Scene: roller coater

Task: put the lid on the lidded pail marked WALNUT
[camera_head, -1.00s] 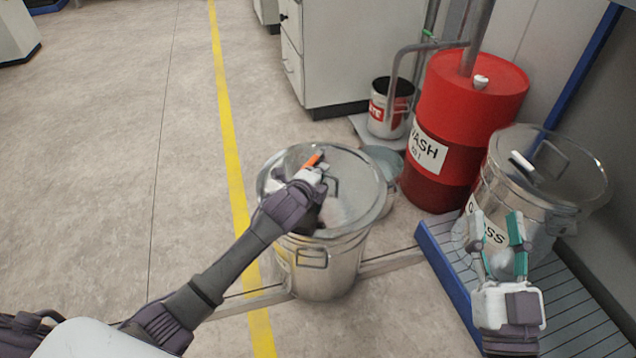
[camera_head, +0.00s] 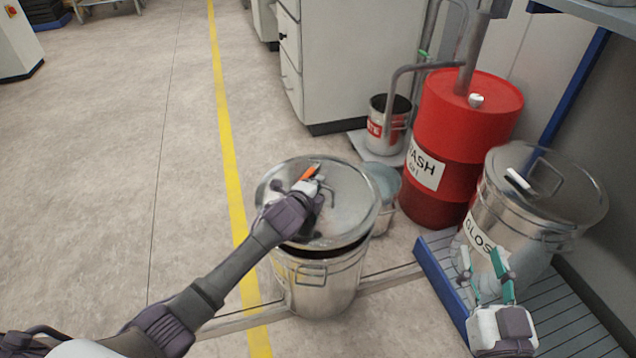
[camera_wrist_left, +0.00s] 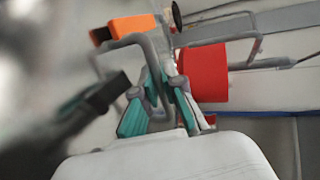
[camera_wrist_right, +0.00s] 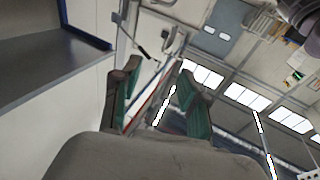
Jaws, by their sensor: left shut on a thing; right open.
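A steel pail (camera_head: 318,288) stands on the floor near the middle of the head view; no WALNUT marking shows on the side I see. Its round lid (camera_head: 345,195) is above the rim, with a dark gap between them. My left gripper (camera_head: 315,196) is shut on the lid's handle, a grey loop that also shows in the left wrist view (camera_wrist_left: 130,42). An orange piece (camera_head: 309,173) is on the lid beside the handle. My right gripper (camera_head: 486,262) is open and empty, in front of the pail marked GLOSS (camera_head: 500,232).
The GLOSS pail has its lid on and stands on a blue-edged slatted platform (camera_head: 437,285). A red WASH drum (camera_head: 450,145) stands behind, with a small pail (camera_head: 384,190) left of it. A cabinet (camera_head: 350,60) is at the back.

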